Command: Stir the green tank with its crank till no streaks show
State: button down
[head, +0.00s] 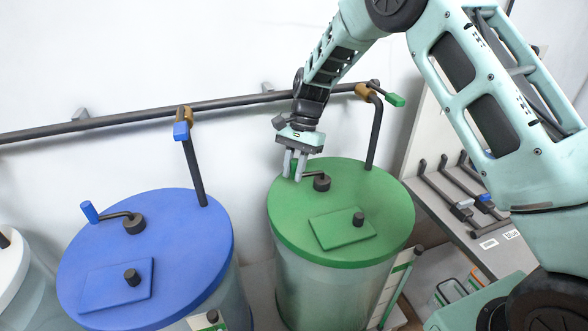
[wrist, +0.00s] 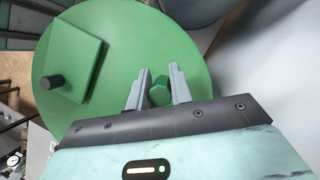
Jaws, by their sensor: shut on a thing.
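The green tank (head: 320,290) stands right of centre in the head view, with a pale translucent body and a green lid (head: 385,205). Its crank has a dark hub (head: 321,183) and an upright green handle, which shows between my fingers in the wrist view (wrist: 159,92). My gripper (head: 294,166) points down over the lid's far left part and is shut on the handle; in the wrist view my fingers (wrist: 158,88) stand on either side of it. A square green hatch (head: 335,232) with a dark knob is on the lid. I cannot make out streaks through the wall.
A blue tank (head: 90,235) with its own crank stands to the left, and part of a white tank (head: 12,270) at the far left. A dark pipe (head: 225,102) with valves runs along the wall behind. A grey shelf (head: 455,215) with dark tools is at right.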

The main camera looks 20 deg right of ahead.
jog(key=c, duration=1.3)
grip_release()
jog(key=shift+o, duration=0.2)
jog(key=b+v, duration=0.4)
jog(key=v, duration=1.3)
jog(key=shift+r, duration=0.3)
